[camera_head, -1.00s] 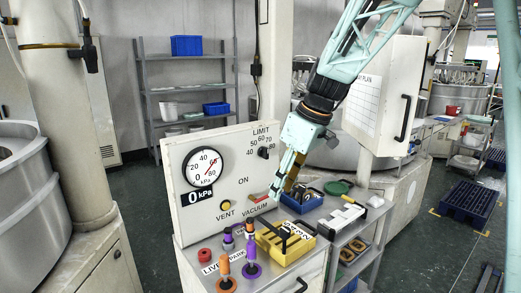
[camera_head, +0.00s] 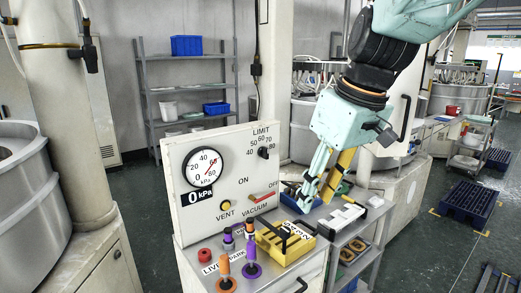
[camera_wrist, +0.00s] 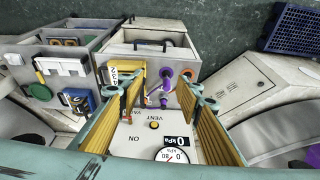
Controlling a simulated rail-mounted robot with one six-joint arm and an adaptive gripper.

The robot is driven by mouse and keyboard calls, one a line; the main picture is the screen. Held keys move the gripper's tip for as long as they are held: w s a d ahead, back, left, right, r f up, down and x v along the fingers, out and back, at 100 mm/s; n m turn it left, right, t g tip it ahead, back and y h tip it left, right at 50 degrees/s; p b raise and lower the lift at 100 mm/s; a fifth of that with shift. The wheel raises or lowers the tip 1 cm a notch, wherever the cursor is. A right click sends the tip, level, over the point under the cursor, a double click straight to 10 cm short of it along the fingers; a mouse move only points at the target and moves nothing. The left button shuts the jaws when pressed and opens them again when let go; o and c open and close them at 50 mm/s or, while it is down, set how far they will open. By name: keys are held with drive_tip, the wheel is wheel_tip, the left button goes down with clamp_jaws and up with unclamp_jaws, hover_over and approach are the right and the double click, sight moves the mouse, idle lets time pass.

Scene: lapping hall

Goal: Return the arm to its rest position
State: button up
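The panel and the bench top show beyond the gap. The red vacuum lever (camera_head: 262,197) is apart from my fingers, to their left.
A yellow bin (camera_head: 285,243) and orange- and purple-handled valves (camera_head: 250,252) stand on the bench below. Shelves (camera_head: 190,85) stand at the back.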

drive_tip(key=s+d+f+m+h, duration=0.1)
drive_tip(key=s+d+m, duration=0.2)
drive_tip(key=s, duration=1)
drive_tip(key=s+d+m+t+h, duration=0.1)
drive_tip(key=s+d+m, duration=0.2)
drive_tip(key=s, duration=1.1)
drive_tip(key=shift+s+d+f+m, duration=0.3)
drive_tip(key=shift+d+f+m, duration=0.1)
drive_tip(key=shift+d, duration=0.75)
